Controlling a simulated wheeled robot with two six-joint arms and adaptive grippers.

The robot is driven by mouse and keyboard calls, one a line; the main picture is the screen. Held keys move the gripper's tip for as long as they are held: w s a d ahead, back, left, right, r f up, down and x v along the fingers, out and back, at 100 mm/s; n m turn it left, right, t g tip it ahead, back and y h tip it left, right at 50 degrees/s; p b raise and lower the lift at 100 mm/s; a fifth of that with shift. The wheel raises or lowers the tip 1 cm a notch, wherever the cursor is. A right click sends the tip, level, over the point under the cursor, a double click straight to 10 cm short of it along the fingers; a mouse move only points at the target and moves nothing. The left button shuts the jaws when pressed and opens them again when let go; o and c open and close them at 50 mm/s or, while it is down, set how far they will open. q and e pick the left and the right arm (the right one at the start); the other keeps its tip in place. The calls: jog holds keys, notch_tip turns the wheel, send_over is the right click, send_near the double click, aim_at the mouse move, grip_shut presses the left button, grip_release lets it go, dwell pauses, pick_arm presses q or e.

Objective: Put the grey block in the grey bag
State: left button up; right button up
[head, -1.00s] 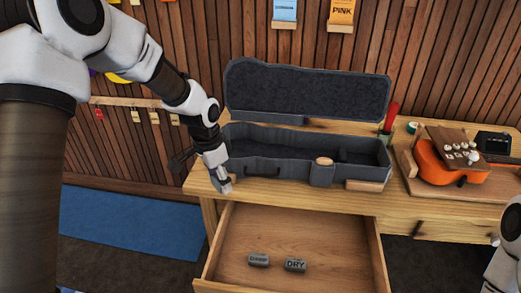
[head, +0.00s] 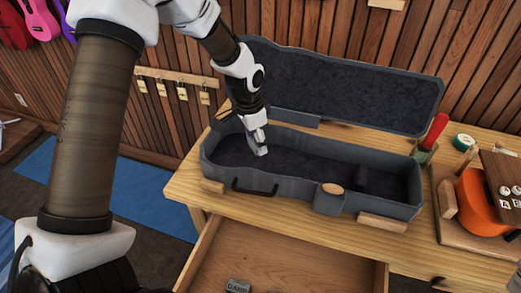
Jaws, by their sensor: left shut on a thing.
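The open grey case (head: 227,165), the only grey bag-like thing in view, lies on the wooden table with its lid (head: 345,85) raised at the back. My left gripper (head: 260,150) points down over the left part of the case's hollow. It is shut on a small light-grey block, mostly hidden by the fingers; I cannot tell whether it touches the case floor. Another grey block (head: 237,286), with lettering, lies in the open drawer, cut by the lower picture edge. My right gripper is not in view.
The open drawer (head: 290,262) juts out below the table front. To the right of the case stand a red-handled tool (head: 436,130), a green tape roll (head: 463,142) and an orange ukulele body (head: 478,205). The case's hollow is largely empty.

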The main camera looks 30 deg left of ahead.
aim_at(257, 161)
pick_arm(q)
jog(key=f, duration=0.5)
jog(key=shift+w+f, duration=0.3)
jog(key=shift+f, duration=0.05)
jog(key=shift+s, duration=0.25)
jog(key=shift+f, duration=0.1)
jog(key=o, duration=1.1)
jog(key=shift+w, duration=0.15)
jog(key=r, duration=0.4)
jog(key=s+r, duration=0.1)
jog(key=r, duration=0.7)
jog(key=shift+s+a+r, duration=0.15)
jog(key=shift+a, duration=0.25)
